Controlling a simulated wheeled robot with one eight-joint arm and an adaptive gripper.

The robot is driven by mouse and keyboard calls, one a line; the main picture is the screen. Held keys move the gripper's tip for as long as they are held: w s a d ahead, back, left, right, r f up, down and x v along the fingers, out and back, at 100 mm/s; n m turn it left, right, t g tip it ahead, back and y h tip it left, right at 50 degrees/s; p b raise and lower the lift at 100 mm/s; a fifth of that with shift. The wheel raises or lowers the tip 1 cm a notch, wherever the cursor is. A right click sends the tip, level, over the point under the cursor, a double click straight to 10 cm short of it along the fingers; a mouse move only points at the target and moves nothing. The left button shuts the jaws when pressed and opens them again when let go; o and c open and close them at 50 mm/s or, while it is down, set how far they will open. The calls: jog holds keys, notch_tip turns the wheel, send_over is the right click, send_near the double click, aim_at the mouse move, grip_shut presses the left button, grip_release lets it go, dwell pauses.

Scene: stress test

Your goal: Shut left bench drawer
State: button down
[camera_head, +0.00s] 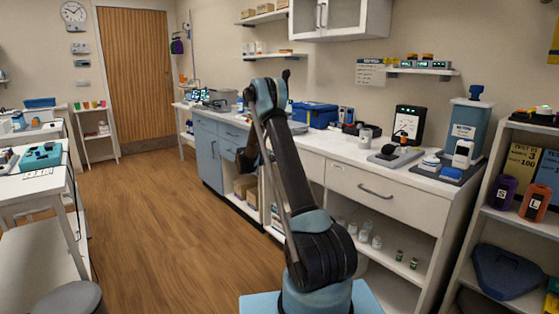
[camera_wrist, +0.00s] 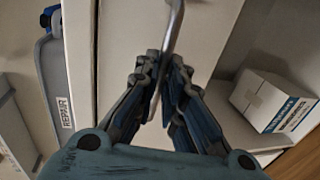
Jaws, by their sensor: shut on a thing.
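In the wrist view my gripper (camera_wrist: 165,62) is shut on a metal bar handle (camera_wrist: 174,22), with a finger on each side of it. The handle is on a pale drawer front (camera_wrist: 125,35), seen turned on its side. In the head view my arm stands in front of the bench and hides most of the left white drawer, its handle and my fingertips. How far this drawer stands out from the bench cannot be told. The right bench drawer (camera_head: 345,190), with a curved metal handle (camera_head: 375,191), looks flush.
A box with a blue label (camera_wrist: 272,100) lies on the open shelf beside the drawer front in the wrist view. A grey case marked REPAIR (camera_wrist: 50,75) is at left. The wooden floor (camera_head: 165,220) left of my arm is clear. A shelf rack (camera_head: 510,215) stands right.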

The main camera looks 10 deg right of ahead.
jog(key=c, duration=1.7)
grip_release()
jog(key=shift+d+f, duration=0.2)
jog(key=shift+d, duration=0.2)
jog(key=shift+a, duration=0.1)
jog(key=shift+a+r, duration=0.1)
jog(key=v, duration=1.1)
jog(key=shift+s+a, duration=0.15)
jog(key=shift+a, duration=0.25)
